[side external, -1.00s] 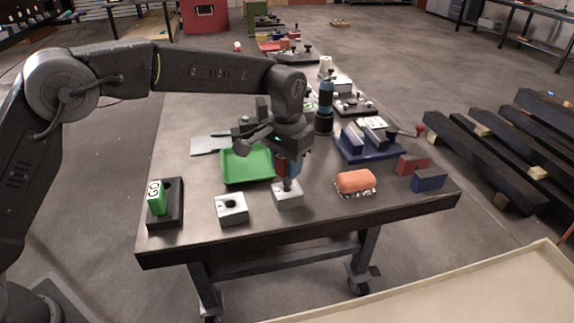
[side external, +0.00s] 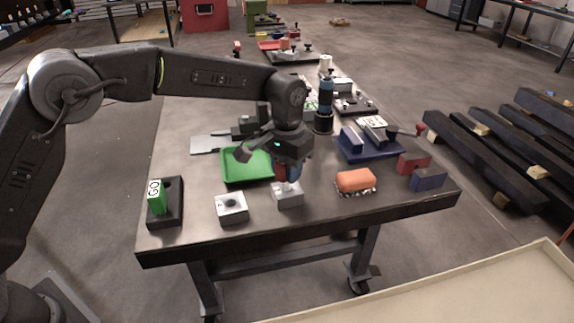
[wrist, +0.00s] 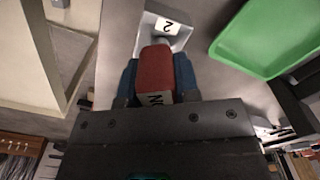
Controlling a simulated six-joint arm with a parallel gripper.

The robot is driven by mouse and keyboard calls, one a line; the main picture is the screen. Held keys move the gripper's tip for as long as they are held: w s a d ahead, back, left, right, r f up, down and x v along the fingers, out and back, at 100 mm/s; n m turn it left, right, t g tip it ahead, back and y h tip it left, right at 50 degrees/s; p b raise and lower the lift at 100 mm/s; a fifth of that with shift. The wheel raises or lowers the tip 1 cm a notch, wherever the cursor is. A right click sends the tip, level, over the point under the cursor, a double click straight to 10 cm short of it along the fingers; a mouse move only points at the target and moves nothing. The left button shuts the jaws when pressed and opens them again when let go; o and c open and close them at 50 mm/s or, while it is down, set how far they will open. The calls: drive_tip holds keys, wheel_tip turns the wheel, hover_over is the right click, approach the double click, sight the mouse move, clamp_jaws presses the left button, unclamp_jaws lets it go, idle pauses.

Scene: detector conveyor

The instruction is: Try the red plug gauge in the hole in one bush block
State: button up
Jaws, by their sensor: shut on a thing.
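The red plug gauge (wrist: 155,72) is held in my gripper (wrist: 157,84); part of its black-on-white lettering shows in the wrist view. In the side external view my gripper (side external: 288,172) is shut on it directly over a grey bush block (side external: 287,198), with little gap between. The gauge's lower end reaches the top of that block, but the hole is hidden, so I cannot tell how deep it sits. In the wrist view this block (wrist: 176,42) has a label "2". A second bush block (side external: 232,212), with an open dark hole, stands to the left.
A green GO gauge (side external: 155,195) stands in a black holder (side external: 175,212) at the left. A green tray (side external: 235,179) lies behind the blocks. An orange piece (side external: 355,180) and red (side external: 413,163) and blue (side external: 429,180) blocks are to the right.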

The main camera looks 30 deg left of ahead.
drive_tip(key=shift+r, duration=0.8)
drive_tip(key=shift+f, duration=0.95)
idle(0.7)
drive_tip(key=shift+r, duration=0.1)
drive_tip(key=shift+r, duration=2.05)
